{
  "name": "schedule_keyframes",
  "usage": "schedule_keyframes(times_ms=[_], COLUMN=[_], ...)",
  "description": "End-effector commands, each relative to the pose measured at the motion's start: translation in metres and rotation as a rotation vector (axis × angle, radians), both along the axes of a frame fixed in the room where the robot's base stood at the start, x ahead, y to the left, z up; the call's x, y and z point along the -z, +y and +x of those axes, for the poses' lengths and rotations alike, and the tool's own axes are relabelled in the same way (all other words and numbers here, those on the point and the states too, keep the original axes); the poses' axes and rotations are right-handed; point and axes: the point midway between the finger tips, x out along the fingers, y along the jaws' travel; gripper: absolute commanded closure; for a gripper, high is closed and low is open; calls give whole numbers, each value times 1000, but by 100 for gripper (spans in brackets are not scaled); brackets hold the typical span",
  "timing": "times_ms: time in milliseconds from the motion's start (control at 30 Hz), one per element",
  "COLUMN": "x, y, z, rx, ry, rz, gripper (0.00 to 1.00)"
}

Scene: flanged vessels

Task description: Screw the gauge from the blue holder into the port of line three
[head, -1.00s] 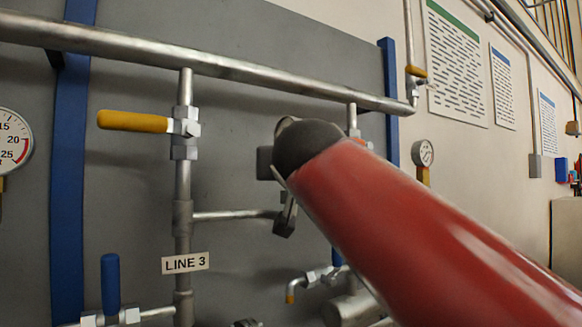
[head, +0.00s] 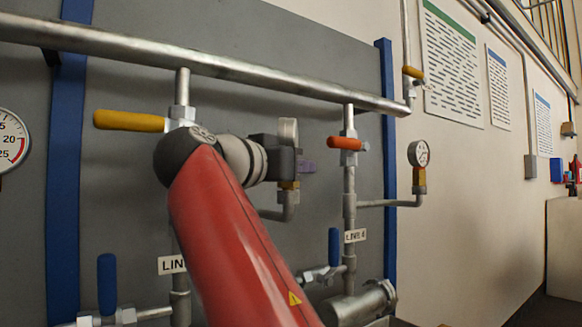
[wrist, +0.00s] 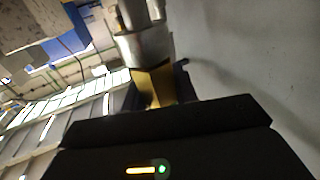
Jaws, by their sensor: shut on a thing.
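My gripper (head: 303,168) is shut on the gauge (head: 288,132), whose round case stands edge-on above the jaws. The gauge's brass fitting (head: 290,185) points down below the jaws, directly over the upturned end of line three's port elbow (head: 288,207). Whether the fitting touches or has entered the port cannot be told. In the wrist view the brass fitting (wrist: 155,86) lines up with a grey metal piece (wrist: 146,46). The line three label (head: 172,265) is partly covered by my arm. The blue holder is not in view.
A yellow-handled valve (head: 130,121) is left of my wrist. The line to the right has an orange-handled valve (head: 345,143) and its own gauge (head: 418,154). Blue-handled valves (head: 108,285) sit lower. A horizontal pipe (head: 230,75) runs above.

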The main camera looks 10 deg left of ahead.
Motion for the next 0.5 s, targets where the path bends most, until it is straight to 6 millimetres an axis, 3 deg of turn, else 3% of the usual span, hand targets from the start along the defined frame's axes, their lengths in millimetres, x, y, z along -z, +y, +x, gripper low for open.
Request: schedule_keyframes(times_ms=[267, 300, 433, 500], x=[2, 2, 2, 1], y=[0, 0, 0, 0], z=[-1, -1, -1, -1], rx=[24, 23, 22, 22], ry=[2, 2, 1, 0], rz=[-4, -4, -4, -3], gripper=[100, 66, 49, 46])
